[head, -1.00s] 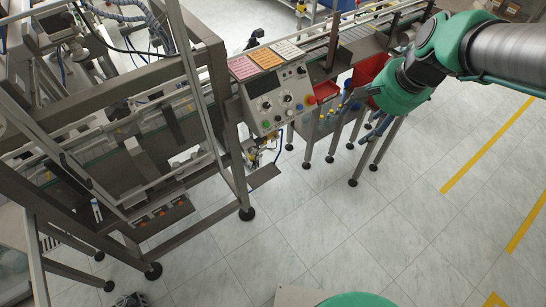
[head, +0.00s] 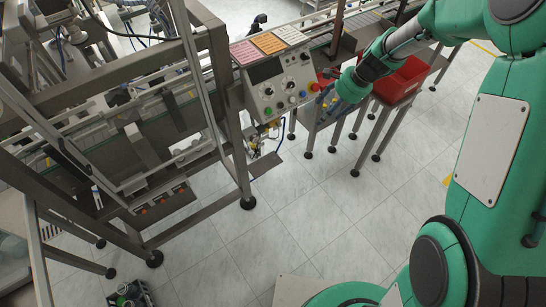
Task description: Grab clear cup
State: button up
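I cannot make out a clear cup in the head view. My gripper (head: 326,84) is at the right side of the control panel (head: 278,84), at the end of my green arm. Its dark fingers are small and partly lost against the machine behind them, so I cannot tell whether they are open or shut, or whether they hold anything.
A red bin (head: 402,82) stands on a metal stand right of my gripper. A conveyor frame (head: 110,70) with steel posts fills the left. A dark crate (head: 130,295) with green things is at the bottom left. The tiled floor (head: 300,210) in the middle is clear.

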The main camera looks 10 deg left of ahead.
jog(key=w+a+f+m+b, duration=0.1)
jog(key=w+a+f+m, duration=0.1)
jog(key=f, duration=0.8)
jog(key=w+a+f+m+g+y, duration=0.1)
jog(key=w+a+f+m, duration=0.1)
jog(key=f, duration=0.8)
jog(key=w+a+f+m+b, duration=0.1)
jog(key=w+a+f+m, duration=0.1)
jog(key=f, duration=0.8)
jog(key=w+a+f+m, duration=0.2)
jog(key=w+a+f, duration=0.2)
jog(key=f, duration=0.2)
jog(key=w+a+f+m+t+y, duration=0.1)
jog(key=w+a+f, duration=0.3)
jog(key=f, duration=0.1)
jog(key=shift+a+f+m+b, duration=0.15)
jog(key=shift+f+m+b, duration=0.2)
jog(key=shift+m, duration=0.05)
jog(key=shift+f, duration=0.1)
jog(key=b, duration=0.1)
send_near(274, 153)
jog(key=shift+s+a, duration=0.9)
jog(key=shift+s, duration=0.1)
jog(key=shift+f, duration=0.1)
jog(key=shift+b+x, duration=0.65)
jog(key=shift+x, duration=1.85)
jog(key=shift+a, duration=0.1)
